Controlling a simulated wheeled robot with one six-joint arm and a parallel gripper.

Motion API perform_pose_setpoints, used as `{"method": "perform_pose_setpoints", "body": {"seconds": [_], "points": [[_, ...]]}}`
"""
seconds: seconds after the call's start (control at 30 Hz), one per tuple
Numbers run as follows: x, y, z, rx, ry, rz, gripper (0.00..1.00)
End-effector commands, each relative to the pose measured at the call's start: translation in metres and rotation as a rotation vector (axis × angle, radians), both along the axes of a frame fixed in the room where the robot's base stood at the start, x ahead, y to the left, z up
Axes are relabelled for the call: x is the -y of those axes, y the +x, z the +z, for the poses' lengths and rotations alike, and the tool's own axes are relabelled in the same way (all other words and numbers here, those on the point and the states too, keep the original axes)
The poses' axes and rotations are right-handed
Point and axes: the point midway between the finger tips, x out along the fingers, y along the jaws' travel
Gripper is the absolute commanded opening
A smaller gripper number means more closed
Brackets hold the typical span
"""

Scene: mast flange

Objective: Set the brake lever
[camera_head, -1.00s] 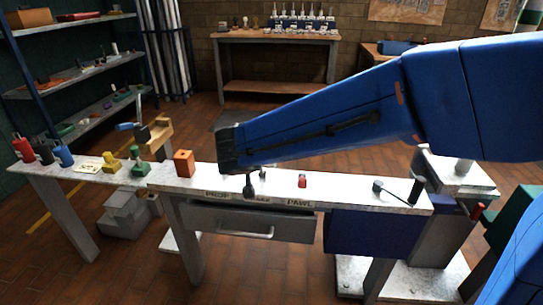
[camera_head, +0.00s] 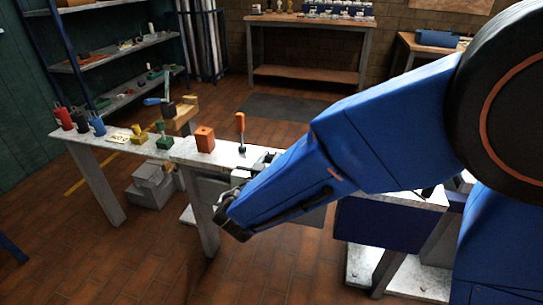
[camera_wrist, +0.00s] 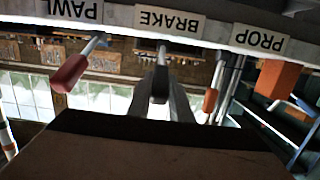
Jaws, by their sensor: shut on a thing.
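The wrist view is upside down. It shows the BRAKE label (camera_wrist: 170,22) on the bench edge, between the PAWL and PROP labels. A thin metal shaft, the brake lever (camera_wrist: 162,54), runs from near that label to between my fingers. A lever with a red handle (camera_wrist: 70,73) stands by PAWL. An orange-handled lever (camera_wrist: 211,100) is on the PROP side and stands upright in the head view (camera_head: 240,125). There, my gripper (camera_head: 232,222) is low in front of the bench; its fingertips are unclear.
An orange block (camera_head: 205,139) stands on the bench left of the orange-handled lever. Green and yellow pieces and several red, black and blue items lie farther left. A dark blue panel (camera_head: 380,235) hangs at the bench's right. Floor in front is clear.

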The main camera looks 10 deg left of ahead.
Motion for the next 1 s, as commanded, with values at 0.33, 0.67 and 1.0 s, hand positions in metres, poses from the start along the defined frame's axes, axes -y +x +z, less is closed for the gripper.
{"method": "perform_pose_setpoints", "body": {"seconds": [0.33, 0.67, 1.0], "points": [[-0.0002, -0.0010, -0.0021, 0.013, -0.002, 0.000, 0.00], [0.0001, -0.0008, -0.0022, 0.012, -0.003, -0.001, 0.38], [-0.0007, -0.0093, -0.0005, 0.013, -0.001, 0.001, 0.38]]}}
